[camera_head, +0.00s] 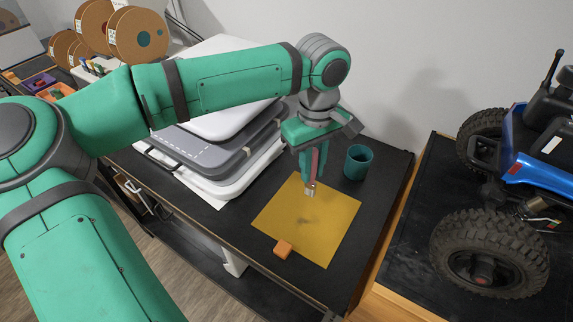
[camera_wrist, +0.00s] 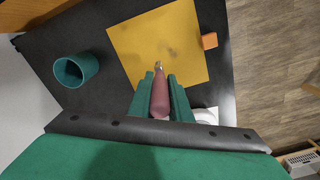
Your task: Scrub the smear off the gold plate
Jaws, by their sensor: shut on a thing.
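The gold plate (camera_head: 335,225) is a flat square sheet on the black table, and it also fills the upper middle of the wrist view (camera_wrist: 140,40). A dark smear (camera_head: 306,221) lies near its middle; it also shows in the wrist view (camera_wrist: 172,50). My gripper (camera_head: 311,178) is shut on a tool with a dull red handle (camera_wrist: 159,97), between its two green fingers. The tool's small pale metallic tip (camera_head: 309,191) points down over the plate's far part, short of the smear. I cannot tell whether the tip touches the plate.
A teal cup (camera_head: 358,163) stands just beyond the plate's far edge. An orange block (camera_head: 283,248) sits at the plate's near edge. Stacked grey and white trays (camera_head: 215,165) stand to the left. A blue crawler (camera_head: 545,150) with large tyres is on the right.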

